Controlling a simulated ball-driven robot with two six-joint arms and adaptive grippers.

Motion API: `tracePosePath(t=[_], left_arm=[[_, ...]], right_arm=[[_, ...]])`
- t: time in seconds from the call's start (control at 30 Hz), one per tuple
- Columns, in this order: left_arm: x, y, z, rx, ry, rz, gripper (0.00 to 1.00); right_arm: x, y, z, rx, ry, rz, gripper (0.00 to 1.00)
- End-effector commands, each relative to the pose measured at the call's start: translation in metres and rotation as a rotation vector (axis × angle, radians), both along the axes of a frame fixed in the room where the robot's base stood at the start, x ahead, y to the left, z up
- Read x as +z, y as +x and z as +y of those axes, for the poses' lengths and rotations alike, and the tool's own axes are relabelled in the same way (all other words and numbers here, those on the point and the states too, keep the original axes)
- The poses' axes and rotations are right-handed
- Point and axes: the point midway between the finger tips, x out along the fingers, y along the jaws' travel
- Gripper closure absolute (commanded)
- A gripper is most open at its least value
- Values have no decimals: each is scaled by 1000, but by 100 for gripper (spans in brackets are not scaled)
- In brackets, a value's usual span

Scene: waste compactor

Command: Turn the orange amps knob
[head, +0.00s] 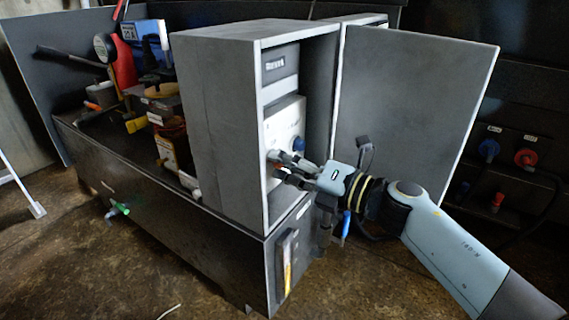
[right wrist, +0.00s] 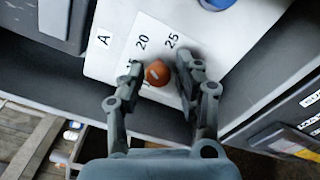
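The orange amps knob (right wrist: 157,73) sits on a white panel (right wrist: 120,62) marked "A", "20" and "25" in the right wrist view. A short pale mark shows on its face. My right gripper (right wrist: 160,72) is open, with one finger on each side of the knob. The right finger is very near it; I cannot tell if it touches. A small gap shows on the left. In the head view my right gripper (head: 279,167) reaches into the open cabinet at the white panel (head: 284,122), and its fingers hide the knob. My left gripper is not in view.
A blue knob (head: 298,144) is on the same panel, above the gripper. The grey cabinet (head: 218,120) has side walls close to my arm, and its door (head: 410,100) stands open to the right. Tools and boxes crowd the bench at left.

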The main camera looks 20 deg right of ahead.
Motion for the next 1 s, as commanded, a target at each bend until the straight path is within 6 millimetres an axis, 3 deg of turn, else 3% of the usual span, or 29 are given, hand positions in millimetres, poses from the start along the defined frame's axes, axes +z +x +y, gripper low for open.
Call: tracePosePath(t=[0.1, 0.43, 0.8, 1.0], left_arm=[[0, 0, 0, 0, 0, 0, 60], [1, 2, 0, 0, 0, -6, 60], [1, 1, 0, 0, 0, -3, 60], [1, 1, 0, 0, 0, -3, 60]], right_arm=[[0, 0, 0, 1, 0, 0, 53], [0, -6, -4, 1, -1, -1, 53], [-2, -66, -50, 3, -4, 3, 53], [-1, -89, -69, 2, -2, 1, 53]])
